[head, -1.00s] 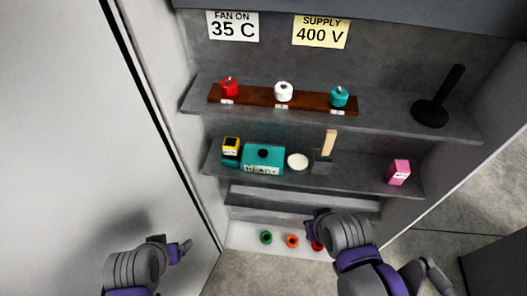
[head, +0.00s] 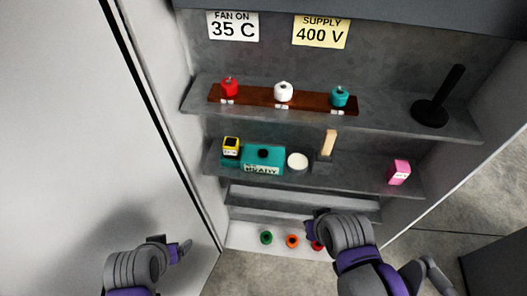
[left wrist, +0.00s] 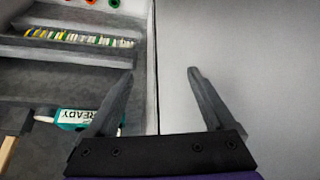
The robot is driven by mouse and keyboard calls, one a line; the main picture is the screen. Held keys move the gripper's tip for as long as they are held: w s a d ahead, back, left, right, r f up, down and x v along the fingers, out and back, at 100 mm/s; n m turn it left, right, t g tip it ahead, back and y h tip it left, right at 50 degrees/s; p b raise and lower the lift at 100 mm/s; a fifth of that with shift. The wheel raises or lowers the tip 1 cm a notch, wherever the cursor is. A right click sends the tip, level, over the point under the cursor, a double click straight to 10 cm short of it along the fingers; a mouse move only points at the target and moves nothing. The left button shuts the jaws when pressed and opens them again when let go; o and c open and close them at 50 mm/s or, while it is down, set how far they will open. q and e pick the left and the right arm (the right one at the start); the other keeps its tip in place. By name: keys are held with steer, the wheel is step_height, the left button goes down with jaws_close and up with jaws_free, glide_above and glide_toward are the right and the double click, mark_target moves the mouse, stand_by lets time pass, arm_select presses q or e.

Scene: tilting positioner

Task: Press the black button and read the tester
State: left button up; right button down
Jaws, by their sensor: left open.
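The tester is a teal box (head: 277,158) on the middle shelf, left of centre, with a round black button (head: 263,153) on top. Its white front label (head: 262,169) reads READY, which also shows upside down in the left wrist view (left wrist: 85,116). My left gripper (head: 180,248) is low at the left in front of the cabinet, well apart from the tester. In the left wrist view its fingers (left wrist: 161,85) are spread with nothing between them. My right gripper (head: 311,229) is low, before the bottom shelf. Its fingers are mostly hidden, so its opening is unclear.
A yellow-and-black block (head: 231,147) stands left of the tester; a white disc (head: 298,162), a wood-handled tool (head: 328,145) and a pink box (head: 398,172) are to the right. A wooden rack (head: 255,98) with three knobs is above. A white panel (head: 150,130) bounds the left.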

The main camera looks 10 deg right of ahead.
arm_select(q)
jaws_close()
stand_by(0.3)
stand_by(1.3)
